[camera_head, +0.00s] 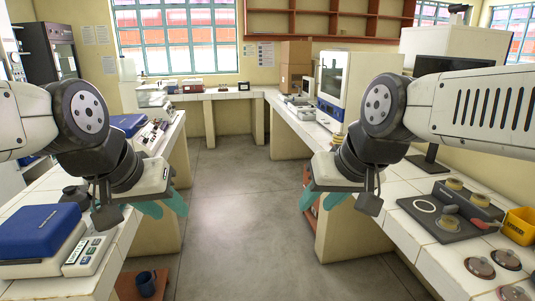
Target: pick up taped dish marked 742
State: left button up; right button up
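Several small round dishes with tan or reddish-brown tops are on the right counter. Three sit near the bottom right: one dish (480,267), a second dish (506,259) and a third dish (513,293), cut by the picture's lower edge. Other round pieces sit on a dark tray (410,207). No tape or number 742 can be read on any of them. My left gripper (161,206) hangs over the left counter's inner edge, its teal fingers apart and empty. My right gripper (323,199) hangs left of the right counter, its teal fingers apart and empty, away from the dishes.
A yellow bin (520,227) stands right of the tray. A monitor (432,160) stands behind it. A blue-lidded device (38,232) and a keypad device (88,255) are on the left counter. The floor (240,220) between the counters is clear.

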aim_at(336, 135)
jog(key=i+z, duration=0.1)
jog(key=i, duration=0.8)
jog(key=i+j+z, duration=0.15)
jog(key=i, duration=0.75)
jog(key=i+z, duration=0.4)
jog(key=i+j+z, duration=0.25)
jog(key=z, duration=0.15)
jog(key=i+j+z, duration=1.3)
jog(key=i+j, duration=0.15)
